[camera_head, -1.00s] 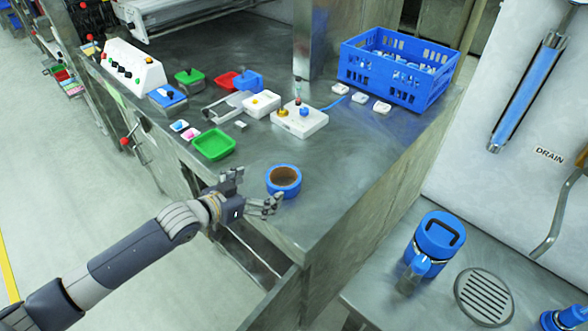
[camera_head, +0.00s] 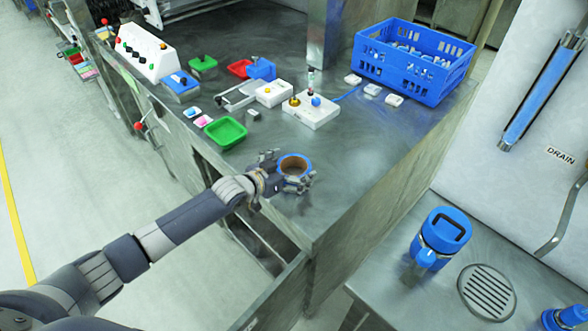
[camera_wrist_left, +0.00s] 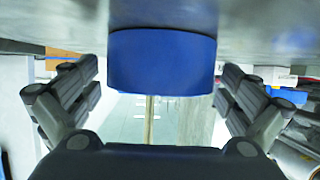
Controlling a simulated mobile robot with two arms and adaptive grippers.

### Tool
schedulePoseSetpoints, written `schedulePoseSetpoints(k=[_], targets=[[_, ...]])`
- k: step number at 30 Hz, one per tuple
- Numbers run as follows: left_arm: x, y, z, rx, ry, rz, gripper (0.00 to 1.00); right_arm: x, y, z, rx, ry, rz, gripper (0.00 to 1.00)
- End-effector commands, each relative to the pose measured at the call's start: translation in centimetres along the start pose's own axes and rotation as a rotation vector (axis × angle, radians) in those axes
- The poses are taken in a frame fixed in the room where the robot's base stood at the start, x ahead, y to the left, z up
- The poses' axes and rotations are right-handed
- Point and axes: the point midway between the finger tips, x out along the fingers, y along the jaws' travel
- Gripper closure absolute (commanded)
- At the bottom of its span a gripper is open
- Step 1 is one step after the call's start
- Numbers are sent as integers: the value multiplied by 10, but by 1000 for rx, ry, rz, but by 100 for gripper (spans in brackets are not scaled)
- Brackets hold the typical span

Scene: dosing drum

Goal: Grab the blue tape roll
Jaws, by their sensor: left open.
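The blue tape roll (camera_head: 294,160) lies flat near the front corner of the metal bench (camera_head: 350,190), its brown inner core facing up. My left gripper (camera_head: 288,172) is open, low at the bench top, with its fingers on either side of the roll. In the left wrist view the roll (camera_wrist_left: 162,60) shows as a blue band, centred ahead of the palm and between the spread fingers of the left gripper (camera_wrist_left: 160,100). I cannot tell whether any finger touches it. The right gripper does not show.
A green tray (camera_head: 226,132), a white button box (camera_head: 312,110) and a blue crate (camera_head: 416,60) stand farther back on the bench. An open drawer (camera_head: 262,250) sits below its front edge. A blue canister (camera_head: 441,236) stands on the lower table at right.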

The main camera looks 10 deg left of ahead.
Motion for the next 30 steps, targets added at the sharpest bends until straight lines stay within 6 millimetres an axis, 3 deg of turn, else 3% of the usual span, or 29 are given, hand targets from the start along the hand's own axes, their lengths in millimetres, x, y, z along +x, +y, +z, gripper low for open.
schedulePoseSetpoints(k=[10, 16, 17, 30], targets=[[6, 0, 0, 0, 0, 0, 0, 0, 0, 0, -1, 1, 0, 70], [6, 0, 0, 0, 0, 0, 43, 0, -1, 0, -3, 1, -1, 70], [6, 0, 0, 0, -1, 0, 45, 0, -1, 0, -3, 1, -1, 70], [5, 0, -3, 0, 1, 0, 45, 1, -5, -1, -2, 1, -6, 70]])
